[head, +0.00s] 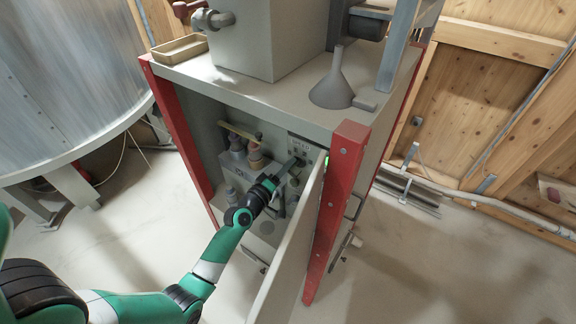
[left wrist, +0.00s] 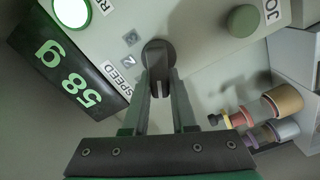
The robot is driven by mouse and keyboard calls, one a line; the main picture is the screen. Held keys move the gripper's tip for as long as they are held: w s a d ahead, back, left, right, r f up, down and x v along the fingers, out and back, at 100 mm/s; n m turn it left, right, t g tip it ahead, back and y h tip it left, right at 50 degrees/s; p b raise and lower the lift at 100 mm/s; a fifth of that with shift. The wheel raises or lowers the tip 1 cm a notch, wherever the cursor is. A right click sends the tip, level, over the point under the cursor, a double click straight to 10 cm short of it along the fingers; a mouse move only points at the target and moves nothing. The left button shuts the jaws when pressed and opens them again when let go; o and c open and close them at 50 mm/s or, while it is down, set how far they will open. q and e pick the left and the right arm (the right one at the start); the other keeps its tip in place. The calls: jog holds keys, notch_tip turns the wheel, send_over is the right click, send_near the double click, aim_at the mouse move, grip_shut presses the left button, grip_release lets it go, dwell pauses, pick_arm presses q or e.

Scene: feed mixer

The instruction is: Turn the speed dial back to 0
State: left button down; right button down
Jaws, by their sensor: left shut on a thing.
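The speed dial (left wrist: 158,50) is a dark round knob with a raised grip bar on the grey control panel in the left wrist view. A SPEED label and small number tags stand to its left. My left gripper (left wrist: 166,90) is shut on the dial's grip bar, with one finger on each side. In the head view my left gripper (head: 285,170) reaches inside the open cabinet to the panel (head: 308,150); the dial is too small to make out clearly there. The dial's pointer and exact setting cannot be read. My right gripper is in neither view.
A display (left wrist: 77,90) reading "58 g" and a green-lit button (left wrist: 72,12) lie left of the dial; a dull green JOG button (left wrist: 243,20) lies right. The open door (head: 290,255) and red post (head: 335,200) stand close right of my arm.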

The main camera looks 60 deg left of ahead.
pick_arm(q)
jog(key=shift+n, duration=0.5)
jog(key=c, duration=0.7)
grip_release()
jog(key=v, duration=1.1)
jog(key=shift+s+d+f, duration=0.1)
jog(key=shift+s+d, duration=0.05)
jog(key=shift+s, duration=0.15)
